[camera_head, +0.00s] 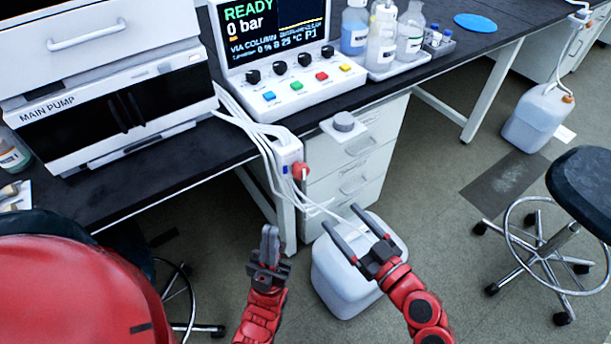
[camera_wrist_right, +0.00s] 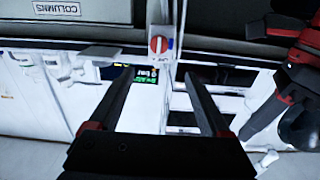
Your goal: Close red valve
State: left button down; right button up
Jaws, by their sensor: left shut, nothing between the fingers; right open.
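The red valve (camera_head: 301,171) is a round red knob on a white block at the bench's front edge, below the control panel. It also shows in the right wrist view (camera_wrist_right: 158,46), beyond the fingertips and near the line between them. My right gripper (camera_head: 347,232) is open and empty, below and to the right of the valve in the head view, and apart from it. My left gripper (camera_head: 269,240) is shut and empty, below and to the left of the valve. It does not touch the valve.
White tubes (camera_head: 262,140) run from the bench past the valve to a white canister (camera_head: 343,275) on the floor. The control panel (camera_head: 285,60) and the main pump (camera_head: 115,100) stand on the black bench. A stool (camera_head: 580,190) is at right; drawers (camera_head: 355,165) are under the bench.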

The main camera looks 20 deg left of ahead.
aim_at(304, 173)
jog(key=p+x, duration=0.1)
jog(key=x, duration=1.4)
jog(key=shift+w+a, duration=0.15)
jog(key=shift+w, duration=0.05)
grip_shut()
